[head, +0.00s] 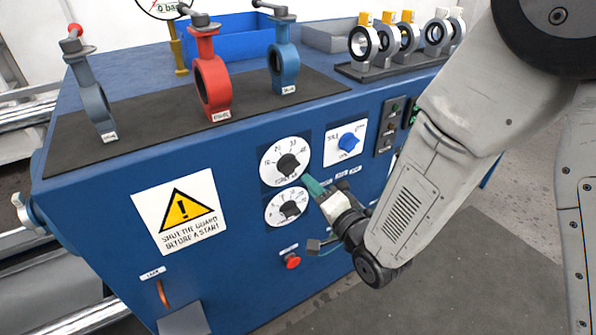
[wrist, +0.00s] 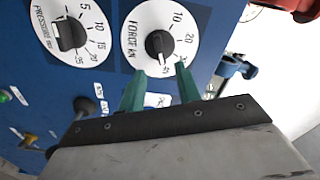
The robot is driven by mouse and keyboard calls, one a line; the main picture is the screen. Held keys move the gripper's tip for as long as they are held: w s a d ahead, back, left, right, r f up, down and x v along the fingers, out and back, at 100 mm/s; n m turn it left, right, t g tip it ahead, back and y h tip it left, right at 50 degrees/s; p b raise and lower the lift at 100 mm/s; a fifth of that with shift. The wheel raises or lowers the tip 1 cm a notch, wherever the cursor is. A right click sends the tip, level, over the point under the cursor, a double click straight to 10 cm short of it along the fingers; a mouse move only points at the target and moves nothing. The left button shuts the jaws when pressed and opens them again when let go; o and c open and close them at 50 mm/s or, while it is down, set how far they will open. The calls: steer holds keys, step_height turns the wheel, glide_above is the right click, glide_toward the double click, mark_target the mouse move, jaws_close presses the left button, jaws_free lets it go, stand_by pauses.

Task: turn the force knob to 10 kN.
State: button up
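The force knob (wrist: 159,43) is a black knob on a round white dial marked FORCE kN, with numbers from 10 to 40. Its white mark seems to point towards the 40. In the head view the force knob (head: 288,164) is the upper dial on the front of the blue bench. My gripper (wrist: 160,69) is open, its two green fingers apart with nothing between them. The fingertips lie over the dial's lower edge in the wrist view, short of the knob. In the head view my gripper (head: 315,187) is just below right of the dial.
The pressure knob (head: 289,208) sits directly below the force dial. A blue knob (head: 347,141) is to its right, and a red button (head: 292,261) lower down. Valves, including a red one (head: 211,82), stand on the bench top. A warning sign (head: 181,211) is at left.

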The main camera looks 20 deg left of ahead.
mark_target(296, 170)
steer(key=x, duration=0.7)
steer(key=shift+w+a, duration=0.1)
steer(key=shift+w, duration=0.1)
jaws_close()
